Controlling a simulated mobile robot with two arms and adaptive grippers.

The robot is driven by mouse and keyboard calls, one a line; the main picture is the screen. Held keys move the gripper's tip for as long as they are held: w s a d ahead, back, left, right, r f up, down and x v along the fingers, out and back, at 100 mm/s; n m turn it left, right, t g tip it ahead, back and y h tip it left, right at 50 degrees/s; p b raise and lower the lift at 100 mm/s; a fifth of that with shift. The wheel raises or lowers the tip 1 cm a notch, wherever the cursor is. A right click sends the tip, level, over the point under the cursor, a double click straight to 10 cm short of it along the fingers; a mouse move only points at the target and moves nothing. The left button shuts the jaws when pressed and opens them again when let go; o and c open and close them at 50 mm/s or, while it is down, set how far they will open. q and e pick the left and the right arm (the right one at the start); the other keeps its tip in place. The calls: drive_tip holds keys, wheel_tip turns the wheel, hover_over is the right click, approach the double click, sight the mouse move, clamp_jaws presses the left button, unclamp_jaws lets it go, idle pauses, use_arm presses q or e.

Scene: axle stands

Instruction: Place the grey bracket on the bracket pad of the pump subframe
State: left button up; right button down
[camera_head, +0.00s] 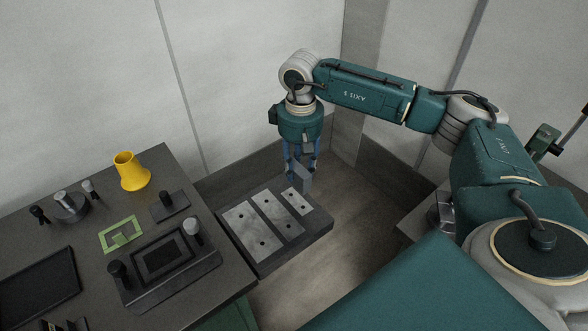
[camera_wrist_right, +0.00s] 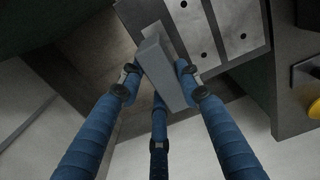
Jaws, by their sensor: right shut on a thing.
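My right gripper (camera_head: 302,172) points down and is shut on the grey bracket (camera_head: 304,182), over the back right end of the pump subframe (camera_head: 265,263). The subframe is a dark slab with pale plates that have holes. The small plate at its right end (camera_head: 300,203), likely the bracket pad, lies just below and in front of the bracket. In the right wrist view the bracket (camera_wrist_right: 168,75) sits tilted between the blue fingers (camera_wrist_right: 160,85), with the plates (camera_wrist_right: 193,28) beside it. I cannot tell whether it touches the subframe. My left gripper is not in view.
A dark workbench (camera_head: 215,262) on the left bears a yellow cup-like part (camera_head: 131,172), a green frame (camera_head: 120,234), a control box (camera_head: 165,262) with knobs and a dark tray (camera_head: 38,285). Walls stand close behind. Bare floor (camera_head: 350,205) lies right of the subframe.

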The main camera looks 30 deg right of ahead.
drive_tip(key=shift+d, duration=0.2)
drive_tip(key=shift+a+f+b, duration=0.15)
drive_tip(key=shift+b, duration=0.3)
drive_tip(key=shift+f+b, duration=0.55)
drive_tip(key=shift+f, duration=0.1)
drive_tip(key=b, duration=0.4)
hover_over(299, 199)
wheel_tip(299, 199, down, 5)
drive_tip(key=shift+r, duration=0.1)
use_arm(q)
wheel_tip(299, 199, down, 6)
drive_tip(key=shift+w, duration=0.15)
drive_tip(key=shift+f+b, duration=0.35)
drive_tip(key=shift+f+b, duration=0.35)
use_arm(e)
drive_tip(key=shift+f, duration=0.45)
